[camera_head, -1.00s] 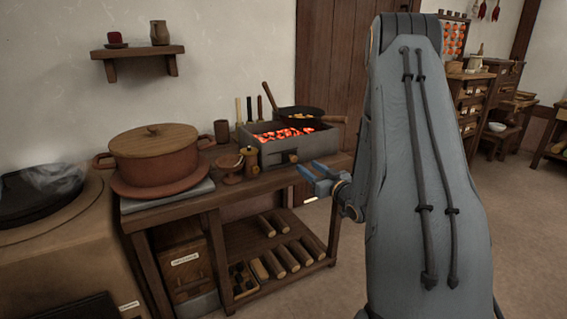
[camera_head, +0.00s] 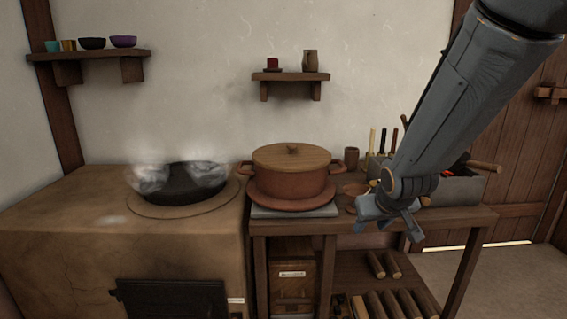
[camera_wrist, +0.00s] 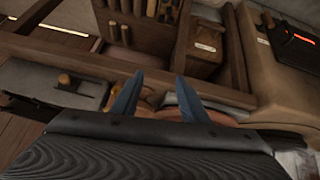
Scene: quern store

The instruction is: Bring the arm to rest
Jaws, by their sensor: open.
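My gripper (camera_head: 390,225) hangs from my blue-grey arm in front of the wooden worktable (camera_head: 462,216), near its front edge. Its two blue fingers also show in the wrist view (camera_wrist: 155,97), spread apart with nothing held between them. In the head view my arm reaches in from the upper right and hides part of the grey brazier (camera_head: 468,188) and the things around it. A lidded clay pot (camera_head: 292,184) stands on the table to the left of my gripper, apart from it.
A clay stove (camera_head: 75,230) with a steaming dark pan (camera_head: 180,190) stands at the left. Wall shelves (camera_head: 290,77) hold cups and bowls. Logs (camera_head: 385,302) and a labelled wooden box (camera_head: 292,272) lie under the table. Floor (camera_head: 510,270) is clear at the right.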

